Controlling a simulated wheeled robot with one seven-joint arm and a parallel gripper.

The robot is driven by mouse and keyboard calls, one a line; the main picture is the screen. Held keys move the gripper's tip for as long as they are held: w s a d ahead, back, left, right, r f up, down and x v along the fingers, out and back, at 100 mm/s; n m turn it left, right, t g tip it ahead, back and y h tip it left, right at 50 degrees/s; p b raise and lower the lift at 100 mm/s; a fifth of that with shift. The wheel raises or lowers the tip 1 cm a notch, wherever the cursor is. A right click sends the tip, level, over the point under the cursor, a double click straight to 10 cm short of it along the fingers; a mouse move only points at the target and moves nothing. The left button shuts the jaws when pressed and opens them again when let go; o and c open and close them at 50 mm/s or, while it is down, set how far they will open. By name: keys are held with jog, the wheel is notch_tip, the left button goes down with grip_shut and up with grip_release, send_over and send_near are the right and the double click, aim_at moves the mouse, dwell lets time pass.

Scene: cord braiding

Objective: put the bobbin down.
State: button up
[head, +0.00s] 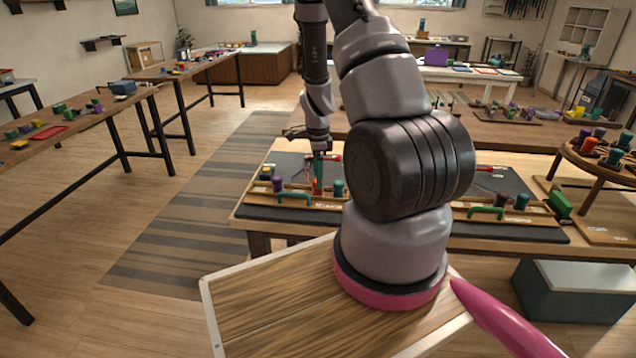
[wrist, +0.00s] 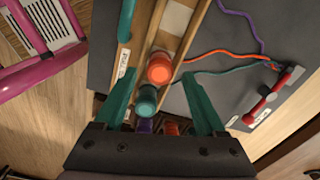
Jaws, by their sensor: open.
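My gripper (head: 318,165) is open, its teal fingers pointing down at the wooden rack on the left part of the bench. In the wrist view the two fingers of my gripper (wrist: 162,75) stand apart on either side of an orange bobbin (wrist: 160,67) and a teal bobbin (wrist: 147,98). I see no contact between fingers and bobbins. In the head view the orange bobbin (head: 317,187) is just below the fingers, with the teal bobbin (head: 338,188) to its right and a purple bobbin (head: 277,184) to its left. The gripper's palm partly hides further bobbins in the wrist view.
Purple, orange and teal cords run over the dark mat to a red clamp (wrist: 268,97). A teal handle (head: 294,198) is on the rack's front. A second rack with a green handle (head: 486,212) stands at right, and a round stand with bobbins (head: 600,160) beyond it.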

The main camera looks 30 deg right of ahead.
jog(key=s+a+r+n+t+y, duration=0.15)
jog(key=a+r+n, duration=0.25)
jog(key=r, duration=1)
jog(key=s+a+r+n+t, duration=0.2)
jog(key=s+a+r+n, duration=0.15)
jog(key=r, duration=1.15)
jog(key=s+a+r+n+t, duration=0.2)
jog(key=s+a+r+n, duration=0.1)
jog(key=s+r+n, duration=0.2)
jog(key=s+a+r+n+t, duration=0.1)
jog(key=s+a+r+n, duration=0.2)
jog(key=s+r+n, duration=0.2)
jog(key=s+r, duration=0.3)
jog(key=s, duration=0.1)
jog(key=shift+s+t, duration=0.35)
